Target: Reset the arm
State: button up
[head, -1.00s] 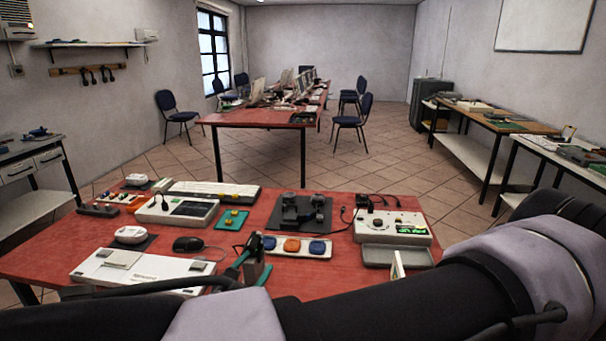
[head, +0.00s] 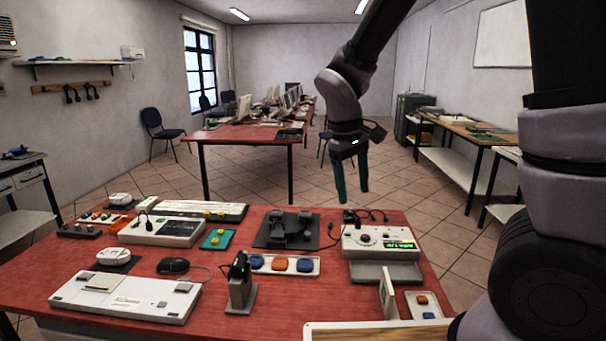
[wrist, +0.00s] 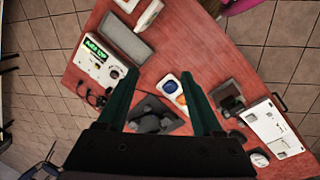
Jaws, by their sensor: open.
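My gripper (head: 352,182) hangs open and empty in the head view, its green fingers pointing down above the far right part of the red table (head: 310,300). In the wrist view the two green fingers (wrist: 163,103) are spread apart over the table, with nothing between them held. My arm is raised and bent at the right of the head view. The fingers stay clear of the devices below.
The table holds a white device with a green display (head: 380,242), a black mat (head: 290,229), a tray with blue and orange buttons (head: 284,265), a dark upright stand (head: 240,290), a mouse (head: 173,266) and a white console (head: 125,295). Air above the table is free.

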jog(key=s+d+r+m+t+y, duration=0.2)
jog(key=s+d+r+m, duration=0.3)
jog(key=r, duration=0.4)
jog(key=s+d+r+m+t+y, duration=0.2)
jog(key=s+d+r+m+t, duration=0.2)
jog(key=d+r, duration=0.4)
jog(key=shift+s+d+r+m, duration=0.25)
jog(key=shift+s+r+m, duration=0.15)
jog(key=shift+r+m, duration=0.3)
jog(key=shift+f, duration=0.1)
